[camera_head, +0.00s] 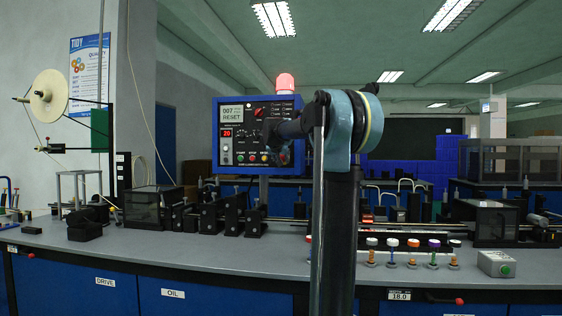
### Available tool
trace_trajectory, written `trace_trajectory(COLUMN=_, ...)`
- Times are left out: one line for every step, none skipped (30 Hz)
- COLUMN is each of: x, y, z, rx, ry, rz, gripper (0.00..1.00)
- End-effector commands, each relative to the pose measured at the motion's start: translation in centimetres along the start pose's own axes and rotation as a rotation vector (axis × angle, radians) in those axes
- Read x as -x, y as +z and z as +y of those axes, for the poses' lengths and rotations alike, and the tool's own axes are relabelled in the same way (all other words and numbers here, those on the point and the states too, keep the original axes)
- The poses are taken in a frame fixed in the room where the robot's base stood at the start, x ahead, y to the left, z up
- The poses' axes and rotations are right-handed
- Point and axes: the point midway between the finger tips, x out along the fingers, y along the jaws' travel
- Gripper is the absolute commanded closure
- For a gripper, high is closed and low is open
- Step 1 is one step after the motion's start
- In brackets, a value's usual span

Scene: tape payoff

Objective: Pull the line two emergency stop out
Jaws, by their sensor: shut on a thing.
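The blue control panel (232,132) stands in the middle of the view, with a small display reading RESET and a row of coloured buttons along its lower edge. My arm reaches across the panel's right side. A small red knob (257,112) shows higher on the panel.
A red beacon (285,83) is on top of the panel. The grey bench (170,250) carries dark machine blocks (232,215) below the panel and several colour-capped spools (413,243) at right. A grey box with a green button (497,263) stands at the right front. A tape reel (49,96) is at left.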

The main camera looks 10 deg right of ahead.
Motion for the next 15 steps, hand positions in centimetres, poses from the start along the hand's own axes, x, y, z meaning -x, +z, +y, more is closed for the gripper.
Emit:
trace_trajectory(x=0.21, y=0.07, z=-0.06, rx=0.0, ry=-0.001, rz=0.0, gripper=1.0)
trace_trajectory(x=0.22, y=0.08, z=-0.06, rx=-0.001, ry=-0.001, rz=0.0, gripper=1.0)
trace_trajectory(x=0.2, y=0.07, z=-0.06, rx=-0.001, ry=-0.001, rz=0.0, gripper=1.0)
trace_trajectory(x=0.19, y=0.07, z=-0.05, rx=-0.001, ry=-0.001, rz=0.0, gripper=1.0)
trace_trajectory(x=0.2, y=0.07, z=-0.05, rx=-0.001, ry=-0.001, rz=0.0, gripper=1.0)
trace_trajectory(x=0.2, y=0.07, z=-0.05, rx=-0.001, ry=-0.001, rz=0.0, gripper=1.0)
trace_trajectory(x=0.2, y=0.07, z=-0.05, rx=-0.001, ry=-0.001, rz=0.0, gripper=1.0)
trace_trajectory(x=0.2, y=0.07, z=-0.05, rx=-0.001, ry=-0.001, rz=0.0, gripper=0.66)
trace_trajectory(x=0.2, y=0.07, z=-0.05, rx=-0.001, ry=-0.001, rz=0.0, gripper=0.57)
trace_trajectory(x=0.2, y=0.07, z=-0.05, rx=0.0, ry=-0.001, rz=0.0, gripper=0.5)
trace_trajectory(x=0.19, y=0.07, z=-0.04, rx=0.0, ry=-0.001, rz=0.0, gripper=0.47)
trace_trajectory(x=0.19, y=0.06, z=-0.04, rx=0.0, ry=-0.001, rz=0.0, gripper=0.47)
trace_trajectory(x=0.18, y=0.06, z=-0.03, rx=0.0, ry=-0.001, rz=0.0, gripper=0.47)
trace_trajectory(x=0.18, y=0.05, z=-0.03, rx=0.0, ry=-0.001, rz=0.0, gripper=0.47)
trace_trajectory(x=0.17, y=0.05, z=-0.02, rx=0.0, ry=-0.001, rz=0.0, gripper=0.47)
